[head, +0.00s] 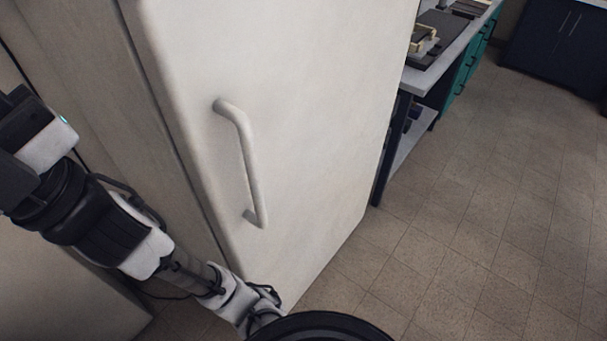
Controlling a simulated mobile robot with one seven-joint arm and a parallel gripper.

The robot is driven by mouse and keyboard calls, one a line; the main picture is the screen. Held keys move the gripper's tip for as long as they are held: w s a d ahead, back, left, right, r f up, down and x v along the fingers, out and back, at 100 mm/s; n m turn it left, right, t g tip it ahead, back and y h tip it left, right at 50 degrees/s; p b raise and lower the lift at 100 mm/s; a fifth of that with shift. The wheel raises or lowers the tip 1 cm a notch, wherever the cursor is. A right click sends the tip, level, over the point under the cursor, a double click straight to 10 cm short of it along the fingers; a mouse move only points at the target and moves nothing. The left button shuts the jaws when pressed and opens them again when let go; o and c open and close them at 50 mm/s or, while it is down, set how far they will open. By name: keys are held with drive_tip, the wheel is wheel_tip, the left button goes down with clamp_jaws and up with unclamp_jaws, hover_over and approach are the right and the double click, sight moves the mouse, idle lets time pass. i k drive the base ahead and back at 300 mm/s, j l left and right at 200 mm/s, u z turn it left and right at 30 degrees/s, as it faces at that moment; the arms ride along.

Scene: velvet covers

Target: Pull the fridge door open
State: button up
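The fridge door (310,100) is a broad off-white panel filling the middle of the head view. It looks shut. A long off-white bar handle (250,165) stands out from the door left of its middle, running downward. A seam runs down the door's left edge. My arm crosses the lower left, from the left edge down to the bottom middle, apart from the handle in the picture. No gripper fingers can be made out. Nothing is seen touching the handle.
A counter (440,55) with a pale top and dark legs stands right of the fridge, objects on it. Teal drawers (466,75) and a dark blue cabinet (560,40) are farther back. The tiled floor (480,220) at right is clear.

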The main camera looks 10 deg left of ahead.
sight(277, 114)
drive_tip(key=k+l+z, duration=0.1)
drive_tip(key=k+l, duration=0.25)
drive_tip(key=l, duration=0.3)
drive_tip(key=k+l+z, duration=0.15)
drive_tip(key=k+l, duration=0.05)
drive_tip(key=l, duration=0.1)
